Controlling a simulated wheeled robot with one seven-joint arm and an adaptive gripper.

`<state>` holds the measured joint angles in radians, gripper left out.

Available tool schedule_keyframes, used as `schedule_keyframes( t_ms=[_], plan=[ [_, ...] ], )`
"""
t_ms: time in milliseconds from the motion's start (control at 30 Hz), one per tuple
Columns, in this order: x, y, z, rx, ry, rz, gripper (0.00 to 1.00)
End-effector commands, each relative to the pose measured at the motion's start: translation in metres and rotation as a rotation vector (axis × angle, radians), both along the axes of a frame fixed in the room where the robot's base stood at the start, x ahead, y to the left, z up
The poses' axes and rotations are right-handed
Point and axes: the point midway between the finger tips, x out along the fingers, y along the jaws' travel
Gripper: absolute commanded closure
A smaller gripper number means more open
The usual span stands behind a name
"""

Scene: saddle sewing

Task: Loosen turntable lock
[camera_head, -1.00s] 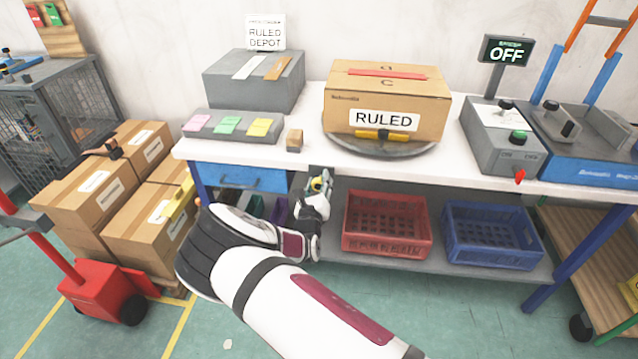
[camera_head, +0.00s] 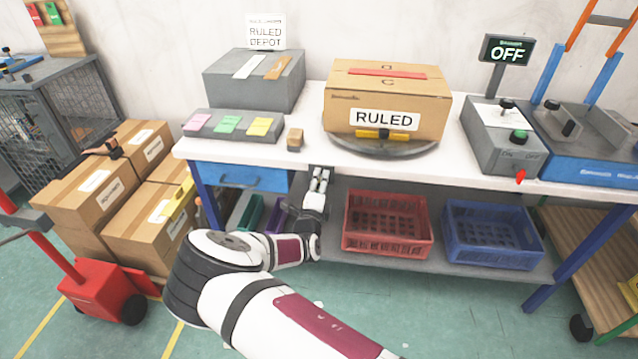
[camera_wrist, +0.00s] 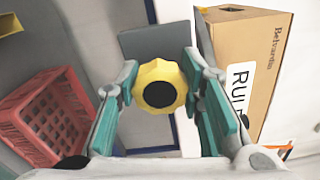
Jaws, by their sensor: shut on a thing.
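The turntable (camera_head: 345,145) is a grey disc on the white bench, with a cardboard box (camera_head: 352,95) labelled RULED on it. A yellow lobed knob with a black centre (camera_wrist: 170,74) shows in the wrist view in front of a grey plate (camera_wrist: 150,42). My gripper (camera_wrist: 158,84) has its teal-padded fingers on either side of the knob and is shut on it. In the head view my gripper (camera_head: 320,180) is at the bench's front edge, left of and below the turntable, and hides the knob.
A red crate (camera_head: 388,247) and a blue crate (camera_head: 492,262) stand on the lower shelf, right of my gripper. A blue drawer (camera_head: 240,178) is to its left. A control box (camera_head: 490,158) and an OFF display (camera_head: 506,50) stand at the right.

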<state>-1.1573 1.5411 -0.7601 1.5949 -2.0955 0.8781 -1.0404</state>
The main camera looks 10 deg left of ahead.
Motion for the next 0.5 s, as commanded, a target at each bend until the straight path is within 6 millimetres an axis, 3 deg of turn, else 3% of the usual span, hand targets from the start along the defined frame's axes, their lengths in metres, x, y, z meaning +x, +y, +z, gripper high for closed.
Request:
schedule_keyframes(
  t_ms=[500],
  plan=[
    [-0.0004, 0.0012, -0.0008, -0.185, 0.007, 0.002, 0.93]
  ],
)
